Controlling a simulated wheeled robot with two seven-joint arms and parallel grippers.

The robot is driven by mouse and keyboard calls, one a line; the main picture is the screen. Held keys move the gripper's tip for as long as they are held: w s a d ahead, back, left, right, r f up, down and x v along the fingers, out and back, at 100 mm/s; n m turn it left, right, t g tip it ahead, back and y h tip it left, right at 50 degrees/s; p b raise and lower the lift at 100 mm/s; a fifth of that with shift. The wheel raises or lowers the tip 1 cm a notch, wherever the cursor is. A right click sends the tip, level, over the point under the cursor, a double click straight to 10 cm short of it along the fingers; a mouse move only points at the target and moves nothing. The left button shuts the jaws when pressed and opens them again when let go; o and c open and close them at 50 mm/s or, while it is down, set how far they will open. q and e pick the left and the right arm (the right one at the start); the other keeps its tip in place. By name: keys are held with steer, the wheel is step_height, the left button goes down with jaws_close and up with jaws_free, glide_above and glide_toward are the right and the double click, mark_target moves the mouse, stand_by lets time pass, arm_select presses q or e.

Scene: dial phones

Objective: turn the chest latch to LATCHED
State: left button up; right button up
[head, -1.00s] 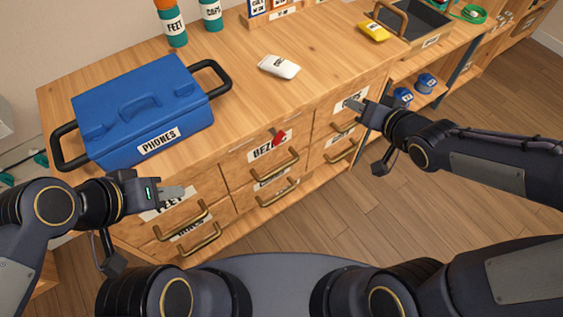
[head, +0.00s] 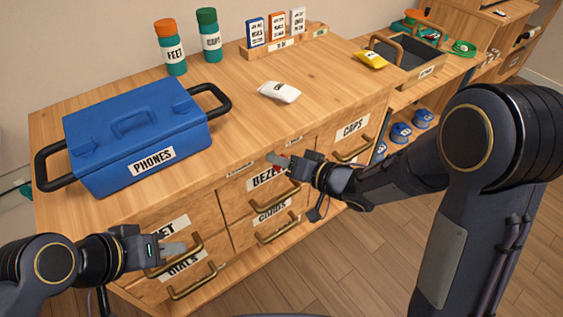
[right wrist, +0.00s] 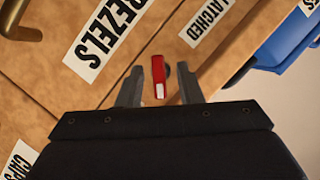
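The chest latch is a small red handle (right wrist: 158,72) with a pale end, on the wooden chest front (right wrist: 120,35). In the right wrist view it stands between the two fingers of my right gripper (right wrist: 159,88), with a gap on each side. The fingers are open. A LATCHED label (right wrist: 207,22) is above and to the right of the handle there. In the head view my right gripper (head: 278,160) is at the top of the BEZELS drawer and mostly hides the latch. My left gripper (head: 174,250) is before the left drawers; its finger gap is unclear.
A blue PHONES case (head: 140,125) stands on the chest top at left. A white packet (head: 279,92), a yellow item (head: 371,60) and two bottles stand further back. Drawer handles (head: 282,195) stick out below my right gripper.

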steer(key=shift+w+a, duration=0.15)
steer(key=shift+c, duration=0.3)
jaws_close()
